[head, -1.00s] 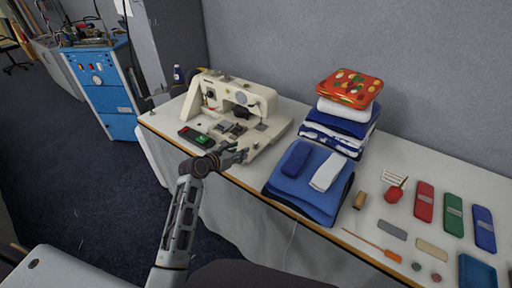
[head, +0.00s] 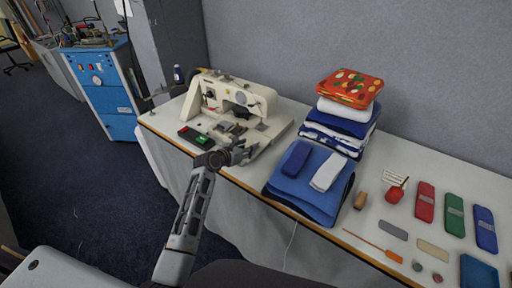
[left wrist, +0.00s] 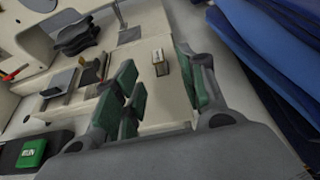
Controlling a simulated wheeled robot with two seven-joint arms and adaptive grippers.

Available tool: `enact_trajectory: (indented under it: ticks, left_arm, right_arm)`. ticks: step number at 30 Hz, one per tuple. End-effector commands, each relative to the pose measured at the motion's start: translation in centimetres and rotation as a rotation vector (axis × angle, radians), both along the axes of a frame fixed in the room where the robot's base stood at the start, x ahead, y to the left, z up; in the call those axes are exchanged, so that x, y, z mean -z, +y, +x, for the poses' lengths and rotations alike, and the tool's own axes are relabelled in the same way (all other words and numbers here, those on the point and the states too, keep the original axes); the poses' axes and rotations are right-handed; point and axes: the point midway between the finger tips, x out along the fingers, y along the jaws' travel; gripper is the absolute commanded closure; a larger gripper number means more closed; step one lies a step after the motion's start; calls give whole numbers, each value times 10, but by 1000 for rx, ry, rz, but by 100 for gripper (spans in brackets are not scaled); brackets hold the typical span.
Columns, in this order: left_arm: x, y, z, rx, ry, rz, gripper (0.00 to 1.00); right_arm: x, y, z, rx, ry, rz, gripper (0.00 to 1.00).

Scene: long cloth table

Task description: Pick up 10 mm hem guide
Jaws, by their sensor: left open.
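A small metal block with a pale label (left wrist: 160,62), which looks like the hem guide, lies on the cream sewing-machine bed in the left wrist view. Its label is too small to read. My left gripper (head: 243,151) is over the front of the sewing machine (head: 238,94). In the left wrist view its green-padded fingers (left wrist: 160,80) are open, one on each side of the block's line. The block appears just beyond the fingertips, and I cannot tell whether anything touches. In the head view I cannot make the block out near the gripper.
A black tray (head: 187,133) with a green labelled piece (left wrist: 31,153) is left of the gripper. Folded blue cloths (head: 300,193) lie close on the right. Dark metal machine parts (left wrist: 75,36) stand beyond the fingers. Tools and coloured cases lie farther right.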

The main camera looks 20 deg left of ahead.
Motion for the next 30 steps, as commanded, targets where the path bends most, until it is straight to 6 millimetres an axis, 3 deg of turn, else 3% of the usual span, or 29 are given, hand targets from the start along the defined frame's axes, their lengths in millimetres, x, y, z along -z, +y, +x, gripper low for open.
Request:
enact_trajectory:
  ticks: [8, 20, 30]
  left_arm:
    - [2, -1, 7, 0, -2, 2, 59]
    - [14, -10, 36, 1, 0, 2, 59]
    - [19, -14, 46, -1, 0, 0, 59]
  right_arm:
    - [1, 1, 2, 0, -2, 0, 60]
    - [4, 9, -1, 3, 1, 9, 60]
    - [5, 3, -7, 1, 8, 2, 60]
